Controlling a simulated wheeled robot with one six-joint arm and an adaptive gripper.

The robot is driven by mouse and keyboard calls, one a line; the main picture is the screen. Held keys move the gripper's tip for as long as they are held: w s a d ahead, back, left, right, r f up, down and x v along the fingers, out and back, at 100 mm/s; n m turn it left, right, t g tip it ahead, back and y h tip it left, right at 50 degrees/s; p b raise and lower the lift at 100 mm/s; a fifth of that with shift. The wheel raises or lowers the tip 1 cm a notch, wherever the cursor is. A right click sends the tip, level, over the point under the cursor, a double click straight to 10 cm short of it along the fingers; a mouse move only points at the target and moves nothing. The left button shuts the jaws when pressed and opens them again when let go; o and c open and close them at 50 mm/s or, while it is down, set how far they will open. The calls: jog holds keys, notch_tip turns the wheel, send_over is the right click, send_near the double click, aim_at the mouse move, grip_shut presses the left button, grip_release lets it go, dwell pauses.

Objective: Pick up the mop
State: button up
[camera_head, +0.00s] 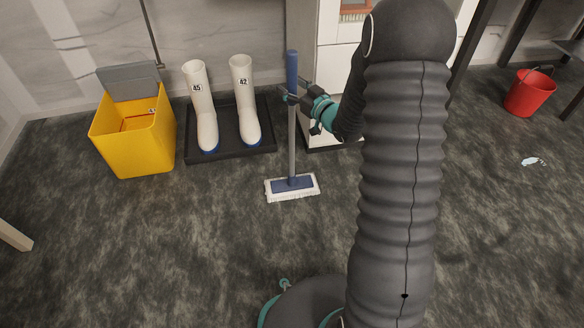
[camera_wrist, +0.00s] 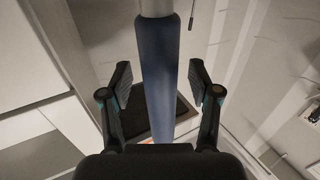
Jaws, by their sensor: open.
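The mop (camera_head: 292,130) stands upright on the dark floor, with a blue grip at the top, a grey pole and a flat blue-and-white head (camera_head: 292,186). My gripper (camera_head: 288,97) is at the mop's handle, near the lower end of the blue grip. In the wrist view the blue grip (camera_wrist: 157,75) runs between the two fingers of my gripper (camera_wrist: 160,82). The fingers are open, with a visible gap on each side of the handle.
A yellow bin (camera_head: 135,140) and a black tray (camera_head: 222,150) with white boots (camera_head: 202,105) stand left of the mop. A white cabinet (camera_head: 335,70) is behind my gripper. A red bucket (camera_head: 529,94) stands far right. The floor in front of the mop is clear.

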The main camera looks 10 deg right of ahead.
grip_shut()
jog(key=shift+r, duration=0.1)
jog(key=shift+r, duration=0.1)
